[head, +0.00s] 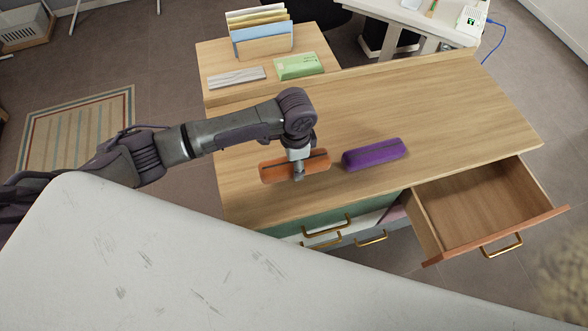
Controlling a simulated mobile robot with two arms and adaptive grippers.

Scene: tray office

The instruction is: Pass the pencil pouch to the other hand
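An orange pencil pouch (271,174) is near the front edge of the wooden desktop, long side roughly left to right. A purple pencil pouch (374,153) lies just to its right, apart from it. My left gripper (299,172) points down over the middle of the orange pouch, with a finger against its near side. The far finger is hidden, so I cannot tell whether the grip is closed. I also cannot tell whether the pouch touches the desktop. My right gripper is not in view.
The wooden desk (450,110) has free room behind and right of the pouches. An open drawer (480,210) juts out at the front right, empty. A file holder (262,45), green box (299,66) and grey item (236,77) stand on the back-left surface.

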